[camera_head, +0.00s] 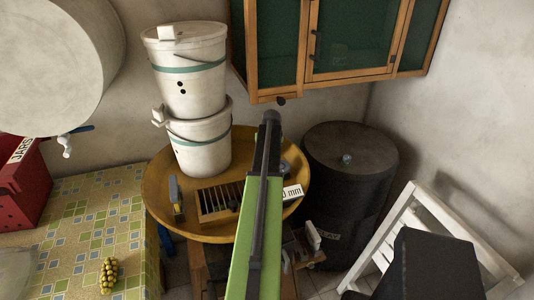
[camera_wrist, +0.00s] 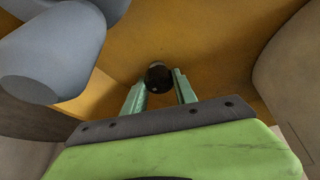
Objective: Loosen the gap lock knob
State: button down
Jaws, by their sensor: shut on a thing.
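In the wrist view, a dark round knob (camera_wrist: 158,77) sits between the two pale green fingers of my gripper (camera_wrist: 163,80), against an orange-yellow surface. The gripper is shut on it. Whether this knob is turned cannot be told. In the head view, my green arm crosses the middle and hides the knob and the fingertips. A white label ending in "0 mm" (camera_head: 292,193) shows just right of my arm, on the round yellow tray (camera_head: 154,190). A slatted wooden frame (camera_head: 219,201) lies on the tray to the left.
Two stacked white buckets (camera_head: 190,75) stand on the tray. Blue-grey rounded parts (camera_wrist: 48,55) are close at left in the wrist view. A black barrel (camera_head: 349,155) stands right of the tray, a white slatted frame (camera_head: 395,225) further right. A green-paned cabinet (camera_head: 345,38) hangs above.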

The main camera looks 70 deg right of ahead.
jog(key=shift+s, duration=0.1)
jog(key=c, duration=1)
grip_release()
jog(key=p+v, duration=1.6)
jog(key=v, duration=0.1)
jog(key=shift+r, duration=0.25)
